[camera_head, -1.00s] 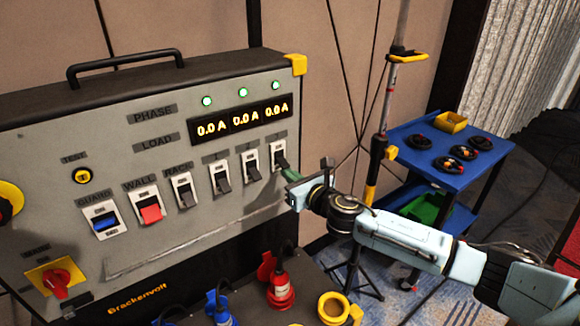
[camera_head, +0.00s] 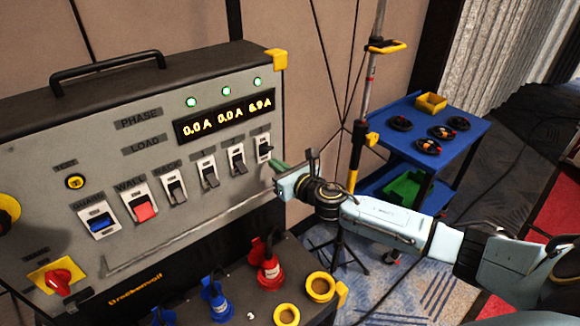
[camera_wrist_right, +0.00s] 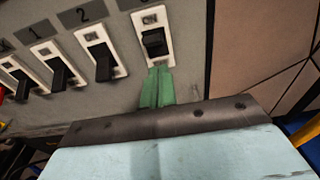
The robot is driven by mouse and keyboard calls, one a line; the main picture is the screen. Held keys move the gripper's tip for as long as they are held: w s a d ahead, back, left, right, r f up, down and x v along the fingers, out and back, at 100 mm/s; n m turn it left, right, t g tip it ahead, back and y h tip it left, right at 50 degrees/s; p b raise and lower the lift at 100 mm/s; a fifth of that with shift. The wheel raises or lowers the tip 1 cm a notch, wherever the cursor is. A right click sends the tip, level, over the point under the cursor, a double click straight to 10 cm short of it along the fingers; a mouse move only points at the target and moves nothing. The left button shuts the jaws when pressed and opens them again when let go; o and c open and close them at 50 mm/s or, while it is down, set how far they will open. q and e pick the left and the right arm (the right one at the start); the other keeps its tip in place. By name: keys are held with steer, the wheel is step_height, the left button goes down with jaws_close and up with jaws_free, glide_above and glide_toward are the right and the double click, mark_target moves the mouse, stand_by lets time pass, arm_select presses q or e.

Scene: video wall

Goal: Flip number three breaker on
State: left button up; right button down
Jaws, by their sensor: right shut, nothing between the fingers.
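The number three breaker (camera_head: 264,146) is the rightmost of the numbered switches on the grey panel (camera_head: 75,152). Its black lever looks raised, also in the right wrist view (camera_wrist_right: 155,40). The number one (camera_head: 208,171) and number two (camera_head: 238,161) breakers have their levers down. The display (camera_head: 226,117) reads 0.0 A, 0.0 A and what looks like 6.9 A. My right gripper (camera_head: 276,164) is shut and empty, its green fingertips (camera_wrist_right: 159,70) just below the number three lever, at the lower edge of its plate. I cannot tell whether they touch the plate. My left gripper is out of view.
Left of the breakers are the rack switch (camera_head: 175,187), red wall switch (camera_head: 143,207) and blue guard switch (camera_head: 99,222). Red (camera_head: 270,272) and blue (camera_head: 217,300) plugs stand below the panel. A blue cart (camera_head: 460,158) is behind my right arm.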

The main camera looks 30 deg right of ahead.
steer(key=s+d+r+p, duration=0.1)
steer(key=s+r, duration=0.4)
steer(key=s, duration=0.3)
steer(key=shift+d, duration=0.1)
stand_by(0.4)
